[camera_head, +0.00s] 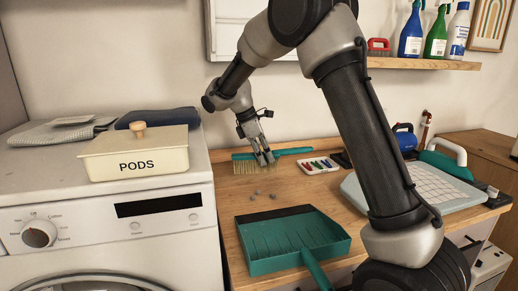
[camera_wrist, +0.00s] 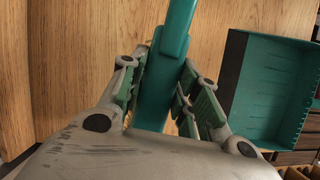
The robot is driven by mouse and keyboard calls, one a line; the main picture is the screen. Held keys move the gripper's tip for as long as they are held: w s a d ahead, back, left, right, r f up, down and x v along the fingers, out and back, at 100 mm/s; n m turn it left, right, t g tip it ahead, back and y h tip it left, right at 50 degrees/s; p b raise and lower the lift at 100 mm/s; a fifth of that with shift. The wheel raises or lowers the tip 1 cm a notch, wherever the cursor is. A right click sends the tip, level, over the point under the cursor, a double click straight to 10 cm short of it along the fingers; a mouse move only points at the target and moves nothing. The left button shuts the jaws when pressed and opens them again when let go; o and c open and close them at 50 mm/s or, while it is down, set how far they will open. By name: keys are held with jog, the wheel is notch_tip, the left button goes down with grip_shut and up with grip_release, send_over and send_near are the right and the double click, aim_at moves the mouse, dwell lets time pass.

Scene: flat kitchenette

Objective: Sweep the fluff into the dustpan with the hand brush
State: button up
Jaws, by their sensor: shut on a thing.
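My gripper (camera_head: 262,160) is shut on the teal hand brush (camera_head: 291,151), and the brush's pale bristles (camera_head: 243,168) point down at the wooden counter. In the wrist view the teal brush (camera_wrist: 176,40) runs up between my gripper's fingers (camera_wrist: 160,95). Several small grey bits of fluff (camera_head: 258,192) lie on the counter in front of the brush, between it and the dustpan. The teal dustpan (camera_head: 290,236) lies nearer, with its dark lip toward the fluff. It also shows at the right of the wrist view (camera_wrist: 270,90). The fluff does not show there.
A washing machine (camera_head: 110,222) stands left, bearing a PODS box (camera_head: 135,155). A white tray of coloured items (camera_head: 318,165) lies right of the brush. A pale board (camera_head: 440,187) lies at the right, partly behind my arm. Bottles stand on a shelf (camera_head: 420,63).

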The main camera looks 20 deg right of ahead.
aim_at(263, 169)
jog(key=shift+w+f, duration=0.15)
jog(key=shift+f, duration=3.1)
jog(key=shift+s+a, duration=0.1)
jog(key=shift+s, duration=6.15)
jog(key=shift+s+a+r, duration=0.1)
jog(key=shift+s+r, duration=0.05)
jog(key=shift+s, duration=2.35)
jog(key=shift+s+r, duration=0.15)
jog(key=shift+s, duration=2.3)
